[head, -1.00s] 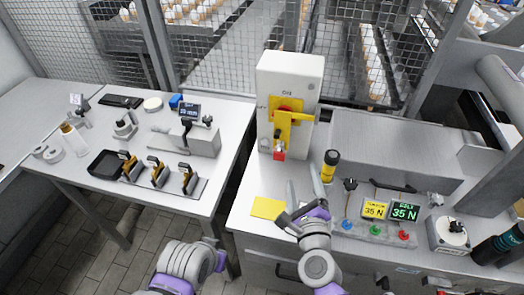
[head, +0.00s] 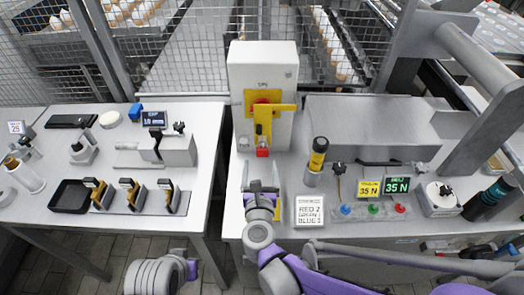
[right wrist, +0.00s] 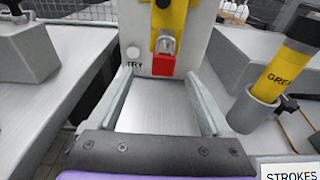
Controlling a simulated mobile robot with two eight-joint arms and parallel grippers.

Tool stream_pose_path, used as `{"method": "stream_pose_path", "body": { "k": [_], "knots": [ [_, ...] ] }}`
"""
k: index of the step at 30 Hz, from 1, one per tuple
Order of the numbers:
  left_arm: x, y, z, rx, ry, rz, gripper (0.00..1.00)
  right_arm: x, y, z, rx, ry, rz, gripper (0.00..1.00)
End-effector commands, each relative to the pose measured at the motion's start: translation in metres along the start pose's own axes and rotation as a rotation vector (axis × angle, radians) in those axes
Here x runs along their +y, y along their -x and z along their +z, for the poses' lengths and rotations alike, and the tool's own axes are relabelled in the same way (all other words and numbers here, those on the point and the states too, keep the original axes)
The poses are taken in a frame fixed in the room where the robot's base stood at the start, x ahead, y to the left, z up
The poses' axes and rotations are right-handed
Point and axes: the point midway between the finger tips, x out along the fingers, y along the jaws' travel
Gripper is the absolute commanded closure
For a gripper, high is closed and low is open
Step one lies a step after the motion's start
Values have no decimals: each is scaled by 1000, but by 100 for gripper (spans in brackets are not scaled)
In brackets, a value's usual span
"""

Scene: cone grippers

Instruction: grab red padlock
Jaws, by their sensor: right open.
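The red padlock (head: 262,152) hangs by its shackle from the yellow hasp (head: 260,128) on the front of the white switch box (head: 283,68). In the right wrist view the padlock (right wrist: 163,66) is ahead of my fingers, centred between them and beyond their tips. My right gripper (head: 262,184) is open and empty, just in front of and below the padlock, over the bench. In the right wrist view its two fingers (right wrist: 158,105) are wide apart with bare bench between them. A purple and grey part of my left arm shows at the bottom, but its jaws cannot be made out.
A yellow-and-black cylinder (head: 318,158) stands in a grey holder right of the gripper. A gap separates the left table (head: 205,140) from this bench.

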Motion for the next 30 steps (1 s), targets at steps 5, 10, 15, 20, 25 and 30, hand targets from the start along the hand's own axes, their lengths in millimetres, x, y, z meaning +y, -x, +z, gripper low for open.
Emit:
{"method": "stream_pose_path", "body": {
  "k": [5,10,15,20,25,30],
  "knots": [
    [0,0,0,0,0,0,100,-2,-10,0,0,1,-2,17],
    [0,0,0,0,0,0,100,-8,-33,0,-1,3,-3,17],
    [0,-1,0,0,0,0,100,-8,-54,0,-1,3,-1,17],
    [0,-1,0,0,0,0,100,-7,-56,0,-1,3,1,17],
    [0,-1,0,0,0,0,100,-7,-55,0,-1,3,1,37],
    [0,-1,0,0,0,0,100,-7,-55,0,-1,3,1,68]
  ]
}}
